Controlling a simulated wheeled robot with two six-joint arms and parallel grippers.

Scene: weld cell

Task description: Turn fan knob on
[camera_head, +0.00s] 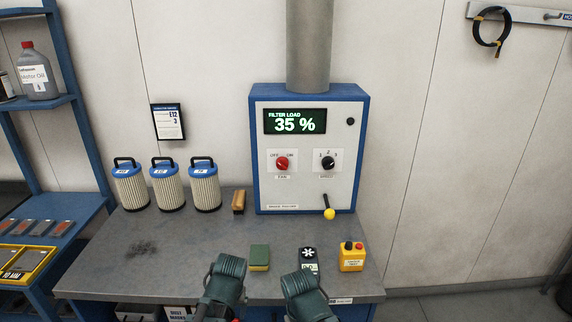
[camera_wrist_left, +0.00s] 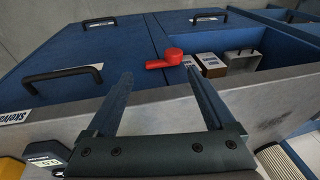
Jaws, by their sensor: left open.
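The fan knob (camera_head: 282,163) is a red rotary knob on the white front of the blue-framed control panel (camera_head: 305,196), between the OFF and ON marks. It is too small to tell surely which mark it points at. My left gripper (camera_wrist_left: 160,74) shows in the left wrist view with its two fingers apart and nothing between them. It is over the bench's front edge, well away from the panel. In the head view both my arms show at the bottom, short of the panel, but no right fingers can be seen.
A black speed knob (camera_head: 328,163) and a yellow-tipped lever (camera_head: 329,213) are near the fan knob. The display (camera_head: 295,121) reads 35 %. A green sponge (camera_head: 259,257), a dark meter (camera_head: 309,260) and a yellow button box (camera_head: 352,256) are on the bench. Several filters (camera_head: 167,187) stand left.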

